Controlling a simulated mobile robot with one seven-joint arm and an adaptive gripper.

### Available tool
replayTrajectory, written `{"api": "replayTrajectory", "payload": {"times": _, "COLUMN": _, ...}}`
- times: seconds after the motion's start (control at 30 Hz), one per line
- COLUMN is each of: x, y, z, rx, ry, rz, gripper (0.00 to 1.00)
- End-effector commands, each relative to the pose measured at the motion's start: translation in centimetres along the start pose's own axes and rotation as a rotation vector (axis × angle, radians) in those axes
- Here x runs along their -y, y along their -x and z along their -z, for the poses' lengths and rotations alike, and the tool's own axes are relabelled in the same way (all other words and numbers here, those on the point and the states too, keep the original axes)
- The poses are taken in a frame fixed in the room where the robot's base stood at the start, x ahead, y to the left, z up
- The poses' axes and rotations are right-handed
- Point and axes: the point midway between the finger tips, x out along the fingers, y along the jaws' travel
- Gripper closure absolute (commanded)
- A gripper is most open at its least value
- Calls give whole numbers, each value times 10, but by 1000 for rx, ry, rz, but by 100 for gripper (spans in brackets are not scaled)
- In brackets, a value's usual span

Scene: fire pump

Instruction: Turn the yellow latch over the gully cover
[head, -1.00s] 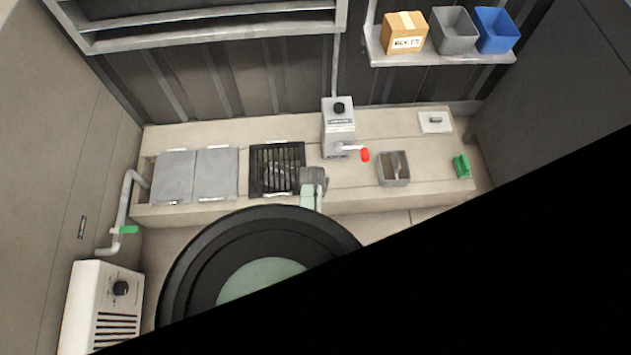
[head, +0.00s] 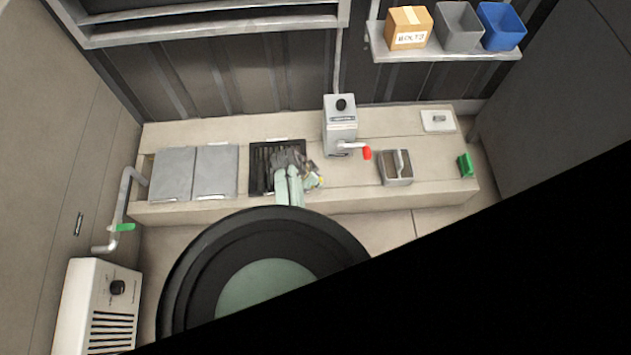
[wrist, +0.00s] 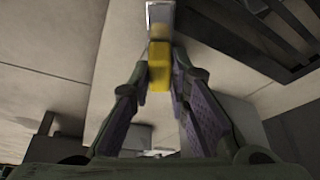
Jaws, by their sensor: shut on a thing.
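The yellow latch (wrist: 159,69) is a small block on a pale metal piece, between the two fingertips of my gripper (wrist: 160,80) in the wrist view. The gripper is shut on it. In the head view a bit of yellow (head: 320,181) shows just right of my gripper (head: 306,170); the rest of the latch is hidden there. The gully cover is a dark slotted grate (head: 260,182) set in the bench top, partly hidden by my arm. Its slotted edge shows at the upper right of the wrist view (wrist: 275,35).
Grey lids (head: 215,172) lie left of the grate. A grey box with a red-tipped crank (head: 341,125) stands behind and to the right. A small grey open bin (head: 396,170) and a green item (head: 466,165) sit further right on the bench.

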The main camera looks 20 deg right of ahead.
Motion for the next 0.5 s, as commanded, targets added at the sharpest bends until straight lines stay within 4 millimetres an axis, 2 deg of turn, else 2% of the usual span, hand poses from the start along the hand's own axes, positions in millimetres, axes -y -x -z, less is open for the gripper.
{"api": "replayTrajectory", "payload": {"times": 0.2, "x": 2, "y": -2, "z": -1, "rx": 1, "ry": -177, "rz": -73, "gripper": 100}}
{"api": "replayTrajectory", "payload": {"times": 0.5, "x": 2, "y": -2, "z": 0, "rx": 2, "ry": -354, "rz": -146, "gripper": 100}}
